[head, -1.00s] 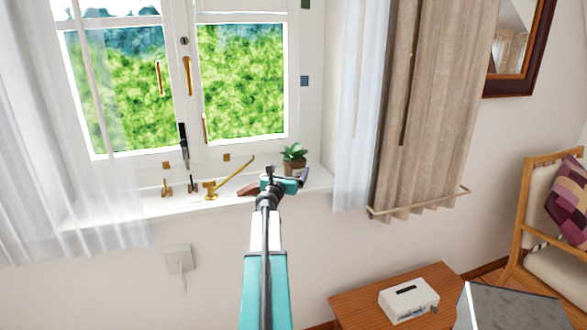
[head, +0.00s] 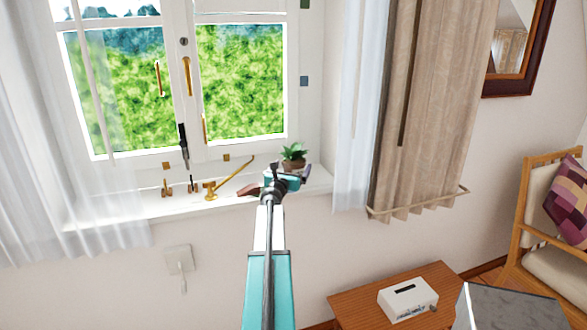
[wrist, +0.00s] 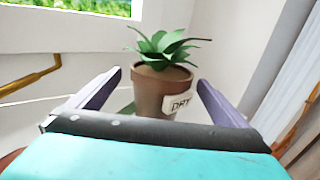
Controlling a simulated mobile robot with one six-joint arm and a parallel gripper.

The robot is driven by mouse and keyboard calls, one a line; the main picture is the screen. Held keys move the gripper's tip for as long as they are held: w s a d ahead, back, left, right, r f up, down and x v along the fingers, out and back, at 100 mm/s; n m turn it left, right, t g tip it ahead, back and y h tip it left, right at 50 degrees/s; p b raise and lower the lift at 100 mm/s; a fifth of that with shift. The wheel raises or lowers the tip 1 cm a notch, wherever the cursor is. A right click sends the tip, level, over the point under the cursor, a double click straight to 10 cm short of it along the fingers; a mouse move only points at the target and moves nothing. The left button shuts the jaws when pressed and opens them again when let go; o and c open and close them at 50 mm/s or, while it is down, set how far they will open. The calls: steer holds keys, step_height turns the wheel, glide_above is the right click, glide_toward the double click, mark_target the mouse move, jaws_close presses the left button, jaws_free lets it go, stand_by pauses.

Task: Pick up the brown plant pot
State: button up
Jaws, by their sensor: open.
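In the head view the pot (head: 293,164) stands upright on the white windowsill, partly hidden behind my gripper. My gripper (wrist: 158,90) is open, with one purple finger on each side of the pot in the wrist view. The pot looks to be between or just beyond the fingertips, with gaps on both sides. The gripper (head: 280,172) also shows at the sill in the head view.
A brass window stay (head: 228,180) lies left of the gripper. A reddish-brown object (head: 248,190) is on the sill close by. A sheer white curtain (head: 355,120) hangs to the right. A wooden table (head: 360,305) with a white box (head: 408,298) stands below right.

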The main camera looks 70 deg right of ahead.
mark_target(293, 157)
steer(key=shift+d+p, duration=0.3)
steer(key=shift+d, duration=1.4)
steer(key=c, duration=1.8)
steer(key=shift+r, duration=0.15)
steer(key=shift+r, duration=1.65)
steer(key=shift+s+a+r+b, duration=0.2)
steer(key=shift+s+a, duration=0.95)
steer(key=shift+a, duration=1.25)
steer(key=shift+s+a+r+b, duration=0.25)
steer(key=shift+s+a, duration=0.9)
steer(key=shift+a, duration=1.2)
steer(key=shift+s+a+r+b, duration=0.1)
steer(key=shift+s+a+r, duration=0.2)
steer(key=shift+s+a, duration=1.5)
steer(key=shift+w+a, duration=0.6)
steer(key=shift+w, duration=0.05)
